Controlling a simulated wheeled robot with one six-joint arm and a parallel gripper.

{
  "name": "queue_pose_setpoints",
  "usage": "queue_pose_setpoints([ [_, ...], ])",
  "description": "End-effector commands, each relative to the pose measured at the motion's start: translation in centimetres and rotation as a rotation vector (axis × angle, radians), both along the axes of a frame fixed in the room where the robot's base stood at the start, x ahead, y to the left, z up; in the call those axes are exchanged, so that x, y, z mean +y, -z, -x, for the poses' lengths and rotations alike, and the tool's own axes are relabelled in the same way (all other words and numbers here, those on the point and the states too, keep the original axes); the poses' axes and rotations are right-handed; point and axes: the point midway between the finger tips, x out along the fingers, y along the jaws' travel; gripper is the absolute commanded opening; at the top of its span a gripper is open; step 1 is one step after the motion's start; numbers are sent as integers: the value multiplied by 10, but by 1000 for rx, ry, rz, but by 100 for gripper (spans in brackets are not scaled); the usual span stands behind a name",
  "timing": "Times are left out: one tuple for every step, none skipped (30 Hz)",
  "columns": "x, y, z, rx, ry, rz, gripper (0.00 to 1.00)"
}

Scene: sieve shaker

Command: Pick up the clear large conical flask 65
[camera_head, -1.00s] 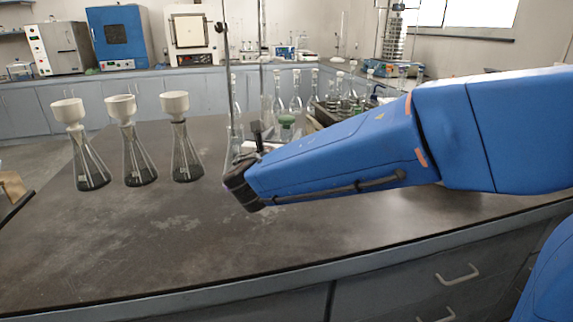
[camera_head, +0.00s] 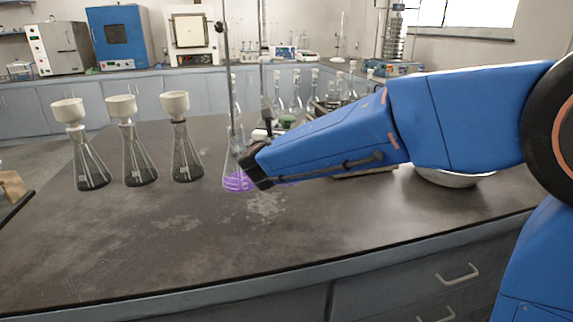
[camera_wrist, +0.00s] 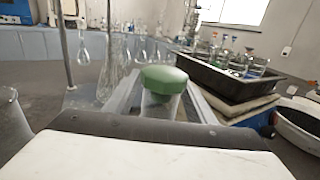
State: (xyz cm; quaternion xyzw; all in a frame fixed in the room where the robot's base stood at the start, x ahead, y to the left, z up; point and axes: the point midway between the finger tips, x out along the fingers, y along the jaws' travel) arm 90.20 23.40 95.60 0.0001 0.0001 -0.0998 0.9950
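A clear conical flask (camera_head: 232,165) stands on the dark bench in the head view, with bright purple bands showing across its base. I cannot read a number on it. The black end of my arm, my gripper (camera_head: 250,166), is at the flask's right side and covers part of it. I cannot tell whether it touches the glass. The fingers are hidden in the head view and do not show clearly in the wrist view, so their opening cannot be seen. A clear glass edge (camera_wrist: 9,118) shows at the left of the wrist view; I cannot tell whether it is this flask.
Three conical flasks with white funnels (camera_head: 128,155) stand to the left. A thin metal rod (camera_head: 228,80) rises behind the clear flask. A green-capped jar (camera_wrist: 162,85) and a black tray of glassware (camera_wrist: 230,75) lie beyond my gripper. The front bench is clear.

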Motion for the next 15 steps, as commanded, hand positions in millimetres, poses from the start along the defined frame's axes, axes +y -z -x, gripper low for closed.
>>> queue_pose_setpoints([
  [0, 0, 0, 0, 0, 0, 37],
  [0, 0, 0, 0, 0, 0, 30],
  [0, 0, 0, 0, 0, 0, 20],
  [0, 0, 0, 0, 0, 0, 13],
  [0, 0, 0, 0, 0, 0, 6],
  [0, 0, 0, 0, 0, 0, 0],
  [0, 0, 0, 0, 0, 0, 0],
  [0, 0, 0, 0, 0, 0, 0],
  [0, -1, 0, -1, 0, 0, 0],
  [0, -1, 0, -1, 0, 0, 0],
  [0, -1, 0, -1, 0, 0, 0],
  [0, -1, 0, -1, 0, 0, 0],
  [0, -1, 0, -1, 0, 0, 0],
  [0, -1, 0, -1, 0, 0, 0],
  [0, -1, 0, -1, 0, 0, 0],
])
